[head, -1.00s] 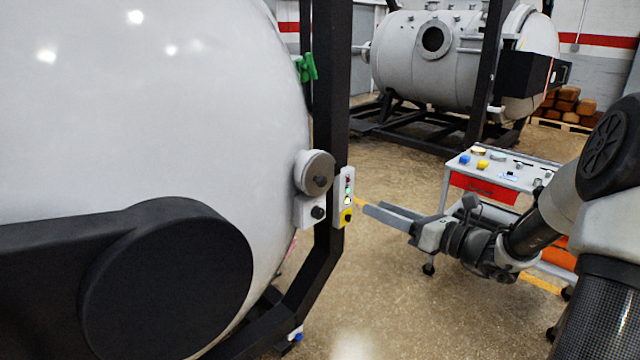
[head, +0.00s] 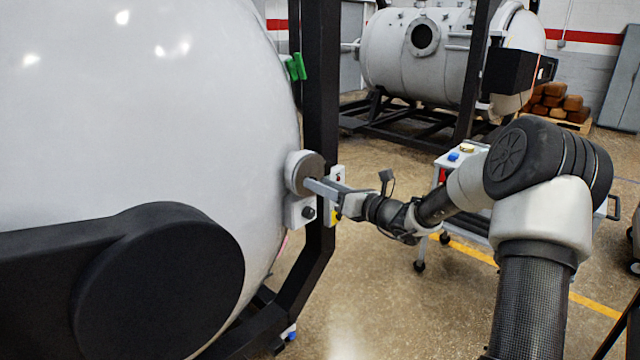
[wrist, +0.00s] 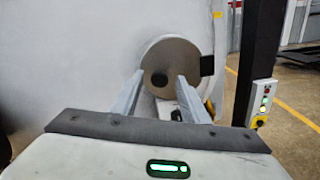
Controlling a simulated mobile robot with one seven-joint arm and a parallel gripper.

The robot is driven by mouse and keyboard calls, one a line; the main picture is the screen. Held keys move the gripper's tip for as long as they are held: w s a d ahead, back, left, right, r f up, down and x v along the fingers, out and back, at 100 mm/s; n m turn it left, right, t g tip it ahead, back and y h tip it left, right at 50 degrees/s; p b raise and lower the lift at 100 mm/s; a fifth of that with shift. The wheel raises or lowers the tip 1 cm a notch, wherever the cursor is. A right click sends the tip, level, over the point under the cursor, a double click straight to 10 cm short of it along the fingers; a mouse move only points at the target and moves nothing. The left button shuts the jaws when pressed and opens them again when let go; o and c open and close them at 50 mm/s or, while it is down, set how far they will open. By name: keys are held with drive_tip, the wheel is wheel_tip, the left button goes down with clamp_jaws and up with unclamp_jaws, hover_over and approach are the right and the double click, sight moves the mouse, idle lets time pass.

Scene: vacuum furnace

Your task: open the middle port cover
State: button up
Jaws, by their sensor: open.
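The port cover (head: 301,168) is a round grey-brown disc with a pale rim on the side of the big white furnace vessel (head: 150,120). In the wrist view the disc (wrist: 177,58) faces me, with a dark round knob (wrist: 159,79) near its middle. My gripper (head: 312,188) is in front of the disc. In the wrist view its two fingers (wrist: 157,98) are apart, one on each side below the knob, with nothing held between them. I cannot tell whether a fingertip touches the disc. In the head view the fingers hide the knob.
A black upright post (head: 320,100) stands just right of the cover. A control box with lit buttons (wrist: 261,100) is mounted on it. A smaller white box with a black knob (head: 300,211) sits below the cover. A tool cart (head: 452,160) stands behind my arm.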

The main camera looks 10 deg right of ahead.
drive_tip(key=shift+w+a, duration=0.3)
drive_tip(key=shift+w, duration=0.1)
clamp_jaws()
